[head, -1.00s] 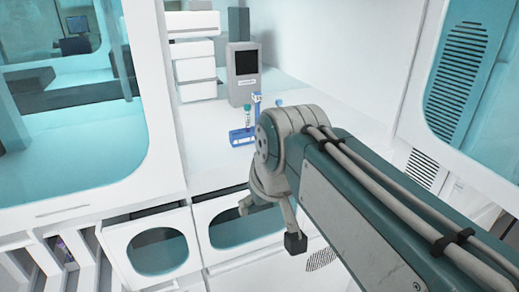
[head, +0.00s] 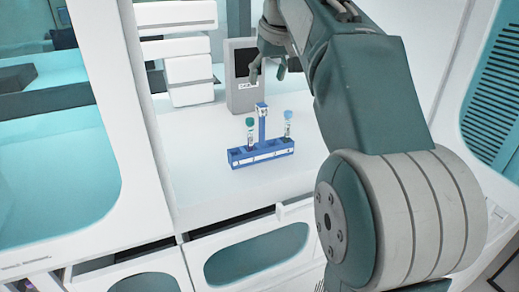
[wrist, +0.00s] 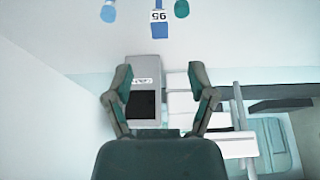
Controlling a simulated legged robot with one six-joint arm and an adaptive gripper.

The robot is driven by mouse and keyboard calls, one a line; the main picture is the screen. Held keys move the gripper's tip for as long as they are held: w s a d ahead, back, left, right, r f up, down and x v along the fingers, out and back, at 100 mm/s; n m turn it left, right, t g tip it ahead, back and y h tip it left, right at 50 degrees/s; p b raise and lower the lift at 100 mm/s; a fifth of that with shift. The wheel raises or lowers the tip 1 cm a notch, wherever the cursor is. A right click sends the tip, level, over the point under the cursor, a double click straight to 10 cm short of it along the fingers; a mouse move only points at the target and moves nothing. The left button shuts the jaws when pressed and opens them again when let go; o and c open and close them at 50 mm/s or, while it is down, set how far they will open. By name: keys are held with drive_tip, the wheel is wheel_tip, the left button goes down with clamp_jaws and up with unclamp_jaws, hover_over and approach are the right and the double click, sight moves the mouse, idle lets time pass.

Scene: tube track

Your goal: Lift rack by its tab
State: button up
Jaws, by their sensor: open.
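The blue rack (head: 262,154) stands upright on the white counter in the head view. Its upright tab (head: 262,122) rises from the middle with a white label on top. One capped tube (head: 250,135) stands left of the tab and another (head: 287,124) stands right of it. In the wrist view the labelled tab (wrist: 159,20) shows at the top edge, with a cap on each side; the rack's base is out of that view. My gripper (head: 267,80) is open and empty, above and behind the tab, apart from it. Its two spread fingers also show in the wrist view (wrist: 160,75).
A grey device with a dark screen (head: 241,92) stands behind the rack, close to my gripper in the picture. White stacked drawers (head: 187,72) stand to its left. The white counter (head: 200,165) is clear around the rack, and its front edge lies below.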

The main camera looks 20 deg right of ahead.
sight(262, 105)
drive_tip(key=x, duration=0.4)
drive_tip(key=shift+d, duration=0.2)
drive_tip(key=x, duration=0.4)
drive_tip(key=shift+a+f, duration=0.25)
drive_tip(key=shift+f, duration=0.2)
drive_tip(key=shift+s, duration=0.1)
clamp_jaws()
